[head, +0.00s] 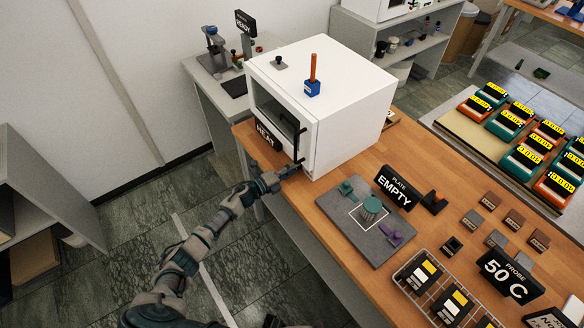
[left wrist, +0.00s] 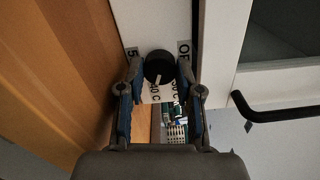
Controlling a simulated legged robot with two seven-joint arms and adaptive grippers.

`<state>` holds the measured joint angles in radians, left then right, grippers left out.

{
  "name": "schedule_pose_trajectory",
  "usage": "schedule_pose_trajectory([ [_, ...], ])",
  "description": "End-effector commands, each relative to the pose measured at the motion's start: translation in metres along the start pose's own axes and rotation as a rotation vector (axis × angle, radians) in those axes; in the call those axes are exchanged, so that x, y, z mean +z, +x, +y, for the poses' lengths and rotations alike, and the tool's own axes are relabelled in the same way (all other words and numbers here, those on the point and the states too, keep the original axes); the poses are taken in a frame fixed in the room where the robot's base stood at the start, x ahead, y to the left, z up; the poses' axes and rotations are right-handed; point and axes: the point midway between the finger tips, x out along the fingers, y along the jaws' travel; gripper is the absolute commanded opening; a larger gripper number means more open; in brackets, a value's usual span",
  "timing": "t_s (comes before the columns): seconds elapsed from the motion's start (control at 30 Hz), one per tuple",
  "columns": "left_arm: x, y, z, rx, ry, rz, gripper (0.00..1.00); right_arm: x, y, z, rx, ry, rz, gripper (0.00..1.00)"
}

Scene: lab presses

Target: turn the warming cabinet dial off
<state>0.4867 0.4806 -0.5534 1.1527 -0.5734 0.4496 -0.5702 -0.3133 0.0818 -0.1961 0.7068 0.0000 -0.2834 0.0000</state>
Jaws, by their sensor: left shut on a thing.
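The warming cabinet (head: 345,115) is a white box on the wooden bench, with a dark window and a black door handle (head: 299,145); the handle also shows in the left wrist view (left wrist: 285,112). Its dial (left wrist: 160,66) is a round black knob with a white pointer mark, which points down toward a label, seemingly 40 C. A partly hidden label starting with O (left wrist: 183,52) is at the dial's right. My left gripper (head: 288,172) is at the cabinet's lower front, its fingers shut on the dial from both sides in the left wrist view (left wrist: 160,72). My right gripper is not in view.
A sign reading HEAT (head: 265,136) is on the cabinet front. A blue block with an orange stick (head: 313,85) stands on top. A grey plate (head: 350,235) and an EMPTY sign (head: 397,188) are to the right on the bench. Floor in front is clear.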

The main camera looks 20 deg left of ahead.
Motion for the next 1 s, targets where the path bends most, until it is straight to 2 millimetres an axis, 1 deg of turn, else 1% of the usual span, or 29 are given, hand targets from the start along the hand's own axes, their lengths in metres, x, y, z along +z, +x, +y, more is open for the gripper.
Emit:
schedule_pose_trajectory([
  [0.03,0.005,0.000,-0.004,-0.001,-0.040,-0.009,0.00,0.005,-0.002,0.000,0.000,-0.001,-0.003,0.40],
  [0.17,0.005,0.000,-0.004,-0.001,-0.164,-0.009,0.00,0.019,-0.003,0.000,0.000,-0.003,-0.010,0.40],
  [0.2,0.005,0.000,-0.004,-0.001,-0.202,-0.009,0.00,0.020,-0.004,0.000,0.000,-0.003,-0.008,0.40],
  [1.0,0.004,0.000,-0.001,-0.001,-0.961,-0.009,0.00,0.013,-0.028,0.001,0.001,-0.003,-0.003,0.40],
])
